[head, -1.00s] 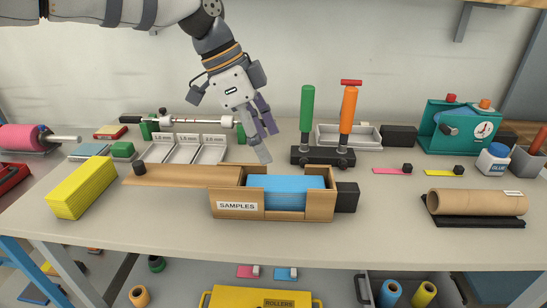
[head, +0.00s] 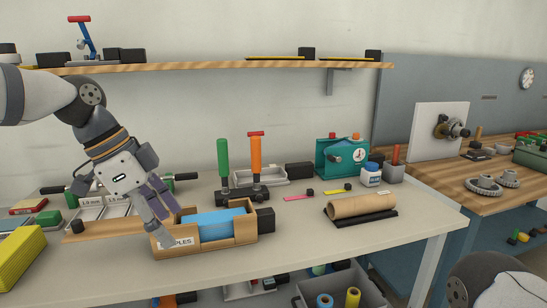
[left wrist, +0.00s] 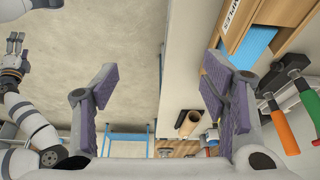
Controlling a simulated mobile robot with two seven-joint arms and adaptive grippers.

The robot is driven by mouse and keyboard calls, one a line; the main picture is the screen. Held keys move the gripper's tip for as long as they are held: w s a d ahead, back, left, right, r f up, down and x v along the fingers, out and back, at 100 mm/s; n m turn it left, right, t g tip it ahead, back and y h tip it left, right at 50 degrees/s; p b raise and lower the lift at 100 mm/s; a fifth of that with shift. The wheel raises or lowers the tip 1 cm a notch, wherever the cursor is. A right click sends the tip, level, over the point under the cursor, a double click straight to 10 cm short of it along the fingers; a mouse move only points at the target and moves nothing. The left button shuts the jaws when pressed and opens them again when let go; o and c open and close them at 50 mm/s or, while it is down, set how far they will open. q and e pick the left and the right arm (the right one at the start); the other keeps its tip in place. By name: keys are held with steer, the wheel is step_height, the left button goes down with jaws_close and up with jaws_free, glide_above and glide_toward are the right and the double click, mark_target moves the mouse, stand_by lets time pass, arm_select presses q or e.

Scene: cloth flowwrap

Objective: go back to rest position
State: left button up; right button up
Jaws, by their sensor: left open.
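My left gripper (head: 168,222) is open and empty in the head view. Its fingers point down and overlap the left end of the wooden samples box (head: 230,237), covering part of its label. I cannot tell whether they touch it. Blue sheets (head: 215,222) stand in the box. In the left wrist view, the two purple-padded fingers of this gripper (left wrist: 157,85) are wide apart with nothing between them. My right gripper (left wrist: 15,45) shows small at the left edge of that view, its fingers apart and empty.
A yellow block (head: 18,258) lies at the bench's left. Green and orange handled tools (head: 240,190), a teal device (head: 342,157) and a cardboard roll (head: 360,206) stand or lie to the right. A wooden shelf (head: 220,65) runs above the bench. A second bench (head: 450,190) stands at right.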

arm_select(q)
steer(key=s+d+f+n+g, duration=0.1)
steer(key=s+d+f+n, duration=0.1)
steer(key=s+f, duration=0.5)
steer(key=s+d+f+n+g, duration=0.1)
steer(key=s+d+f+n, duration=0.15)
steer(key=f, duration=0.85)
steer(key=s+d+f+n+g, duration=0.1)
steer(key=s+d+f+n, duration=0.1)
steer(key=s+f, duration=0.6)
steer(key=s+a+f+n+y, duration=0.25)
steer(key=s+f+n, duration=0.25)
steer(key=s+f, duration=0.55)
steer(key=s+a+n+y, duration=0.1)
steer(key=s+a, duration=0.2)
steer(key=s, duration=0.4)
steer(key=s+a+r+n+g+y+p, duration=0.1)
steer(key=s+a+n, duration=0.1)
steer(key=s+a, duration=0.2)
steer(key=s, duration=0.3)
steer(key=shift+s+a, duration=0.15)
steer(key=shift+a, duration=0.15)
arm_select(e)
steer(key=shift+w+r+t, duration=0.3)
steer(key=shift+w+r, duration=0.35)
steer(key=shift+w, duration=0.15)
